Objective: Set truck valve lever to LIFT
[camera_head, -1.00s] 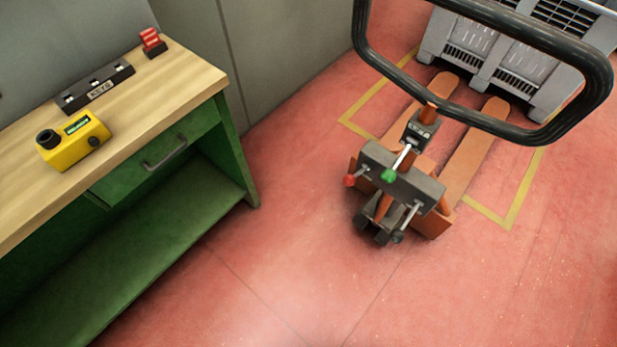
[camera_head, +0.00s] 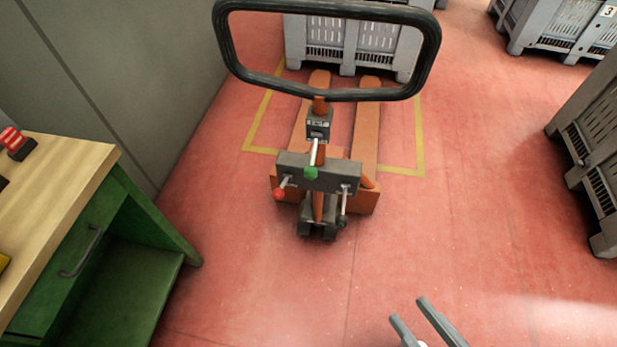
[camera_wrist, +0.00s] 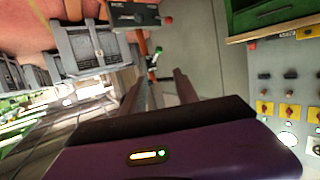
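The orange pallet truck (camera_head: 367,135) stands ahead with a large black loop handle (camera_head: 328,95). Its dark control block carries a central lever with a green knob (camera_head: 310,173), a lever with a red knob (camera_head: 279,195) at left and a lever with a dark knob (camera_head: 342,222) at right. My gripper (camera_head: 409,310) is at the bottom edge, open and empty, well short of the truck. The wrist view shows the red knob (camera_wrist: 168,20) and green knob (camera_wrist: 158,49) beyond my apart fingers (camera_wrist: 155,85).
A green workbench (camera_head: 60,165) with a wooden top stands at left. The truck's forks point toward a grey crate (camera_head: 350,40) inside a yellow floor outline (camera_head: 420,130). More grey crates (camera_head: 590,150) stand at right. The red floor before the truck is clear.

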